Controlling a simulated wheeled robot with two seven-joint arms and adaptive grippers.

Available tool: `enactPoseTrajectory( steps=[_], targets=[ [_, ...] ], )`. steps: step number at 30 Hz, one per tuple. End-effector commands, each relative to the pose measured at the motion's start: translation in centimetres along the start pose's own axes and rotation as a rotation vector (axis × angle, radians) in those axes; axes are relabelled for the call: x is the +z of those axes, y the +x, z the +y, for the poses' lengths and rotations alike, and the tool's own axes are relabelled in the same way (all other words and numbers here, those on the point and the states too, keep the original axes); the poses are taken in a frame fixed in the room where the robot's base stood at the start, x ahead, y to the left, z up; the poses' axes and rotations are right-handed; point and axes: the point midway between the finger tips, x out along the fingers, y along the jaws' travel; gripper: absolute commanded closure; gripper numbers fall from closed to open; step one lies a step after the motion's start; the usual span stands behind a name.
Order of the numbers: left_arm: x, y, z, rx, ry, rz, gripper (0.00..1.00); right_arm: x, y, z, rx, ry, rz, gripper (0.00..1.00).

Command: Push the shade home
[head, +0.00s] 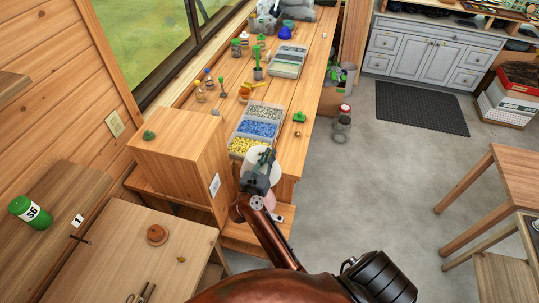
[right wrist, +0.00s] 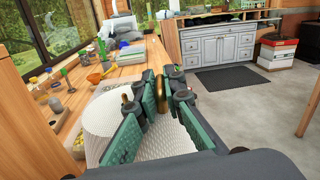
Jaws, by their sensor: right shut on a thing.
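The shade (head: 251,157) is white and sits around my right gripper (head: 262,166) near the front end of the long workbench. In the right wrist view the shade (right wrist: 103,117) is pale, woven and rounded, behind and below the fingers. My right gripper (right wrist: 160,95) is shut on a small brass-coloured piece (right wrist: 160,91), which looks like the shade's knob. Whether it is joined to the shade is not clear. What stands under the shade is mostly hidden by my gripper and arm. My left gripper is not in view.
A tray of yellow, blue and pale bits (head: 258,130) lies just behind the shade on the workbench (head: 305,95). A wooden box (head: 178,143) stands to the left. A small table (head: 115,245) is at lower left.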

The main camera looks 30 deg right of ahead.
Motion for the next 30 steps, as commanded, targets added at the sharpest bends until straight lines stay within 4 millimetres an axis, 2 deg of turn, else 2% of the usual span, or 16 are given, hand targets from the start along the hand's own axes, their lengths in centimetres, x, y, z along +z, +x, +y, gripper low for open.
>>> enactPoseTrajectory(
  steps=[2,3,12,22,26,30],
  targets=[
    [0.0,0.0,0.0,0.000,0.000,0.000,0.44,0.0,0.0,0.0,0.000,0.000,-0.001,1.00],
    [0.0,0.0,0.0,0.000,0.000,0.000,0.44,0.0,0.0,0.0,0.000,0.000,-0.001,0.90],
    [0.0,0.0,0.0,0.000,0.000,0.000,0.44,0.0,0.0,0.0,0.000,0.000,-0.001,0.71],
    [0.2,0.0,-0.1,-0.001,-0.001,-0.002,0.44,0.5,0.0,0.0,0.000,0.003,0.000,0.71],
    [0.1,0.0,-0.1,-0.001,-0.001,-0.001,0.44,2.2,0.0,-0.2,0.001,0.005,-0.001,0.71],
    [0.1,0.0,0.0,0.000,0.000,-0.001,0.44,4.9,0.0,-0.6,0.000,0.007,-0.001,0.71]
  ],
)
